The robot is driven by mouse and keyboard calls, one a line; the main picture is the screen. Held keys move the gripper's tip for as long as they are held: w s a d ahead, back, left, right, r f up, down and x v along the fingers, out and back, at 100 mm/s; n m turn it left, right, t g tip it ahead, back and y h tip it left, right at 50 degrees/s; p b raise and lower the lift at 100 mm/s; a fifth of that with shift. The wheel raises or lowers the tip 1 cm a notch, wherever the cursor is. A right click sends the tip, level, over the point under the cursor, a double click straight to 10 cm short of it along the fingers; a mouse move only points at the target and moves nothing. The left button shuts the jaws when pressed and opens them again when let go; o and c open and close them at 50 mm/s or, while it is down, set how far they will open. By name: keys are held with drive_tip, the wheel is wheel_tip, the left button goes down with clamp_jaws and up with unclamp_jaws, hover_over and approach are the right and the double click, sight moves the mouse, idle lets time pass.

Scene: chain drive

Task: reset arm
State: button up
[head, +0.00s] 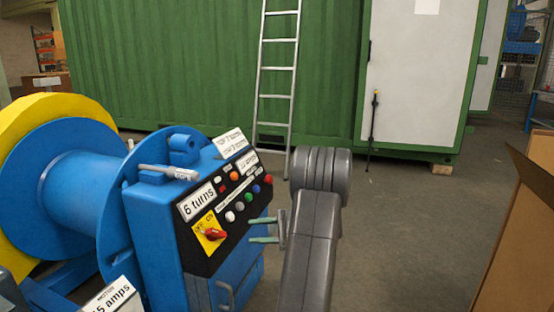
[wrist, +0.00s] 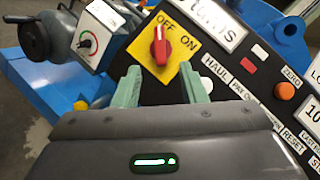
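My gripper (head: 264,230) is to the right of the blue machine's control panel (head: 222,250), its pale green fingers pointing left toward the panel. In the wrist view the two fingers of my gripper (wrist: 162,90) stand apart with nothing between them. The red rotary switch (wrist: 160,46) on its yellow OFF/ON plate (wrist: 182,62) lies just beyond the fingertips, apart from them. The switch also shows in the head view (head: 214,233). My grey arm extends up from the bottom of the head view.
A blue drum (head: 80,195) with a yellow flange (head: 30,118) stands left of the panel. A cardboard box (head: 515,250) is at the right edge. A ladder (head: 277,75) leans on a green container (head: 170,60) behind. The floor (head: 400,220) between is clear.

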sight(220, 232)
drive_tip(key=a+b, duration=0.1)
drive_tip(key=a, duration=0.2)
drive_tip(key=a+b, duration=0.1)
drive_tip(key=a, duration=0.3)
drive_tip(key=s+a+b, duration=0.1)
drive_tip(key=a, duration=0.2)
drive_tip(key=shift+a+f, duration=0.15)
drive_tip(key=shift+a, duration=0.25)
drive_tip(key=m+t+b, duration=0.1)
drive_tip(key=m+t, duration=0.1)
drive_tip(key=m, duration=0.1)
drive_tip(key=shift+d+y, duration=0.15)
drive_tip(key=shift+y, duration=0.25)
drive_tip(key=m+t, duration=0.1)
drive_tip(key=m, duration=0.2)
drive_tip(key=m+t+b, duration=0.1)
drive_tip(key=m+t, duration=0.1)
drive_tip(key=shift+m+t, duration=0.3)
drive_tip(key=shift+m, duration=0.1)
